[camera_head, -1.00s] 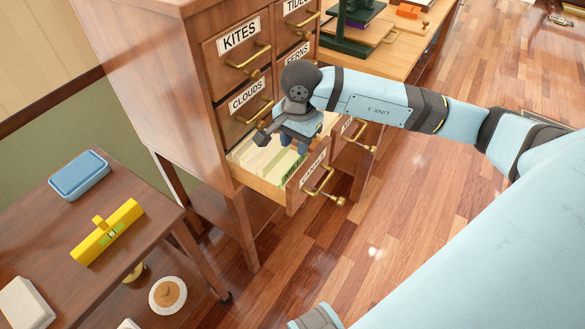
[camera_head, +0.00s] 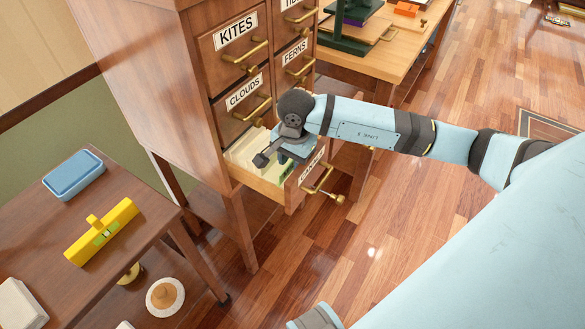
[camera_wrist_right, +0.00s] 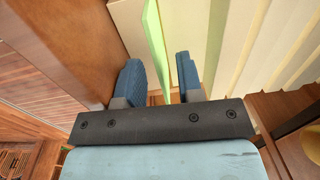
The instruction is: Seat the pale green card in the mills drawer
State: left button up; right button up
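The pale green card (camera_wrist_right: 155,45) is between my right gripper's two blue fingers in the right wrist view, with a visible gap on each side. My right gripper (camera_wrist_right: 160,80) is open around it. In the head view this gripper (camera_head: 283,163) is low over the drawer and hides most of the card. How deep the card sits is hidden. My left gripper is out of view.
Closed drawers labelled KITES (camera_head: 238,30), CLOUDS (camera_head: 244,92) and FERNS (camera_head: 295,52) are above. A side table at lower left holds a blue case (camera_head: 73,174) and a yellow level (camera_head: 101,232). A wooden desk (camera_head: 375,60) stands behind.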

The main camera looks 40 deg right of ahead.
jog(key=shift+f+b, duration=0.25)
jog(key=shift+b, duration=0.1)
dwell(0.4)
grip_shut()
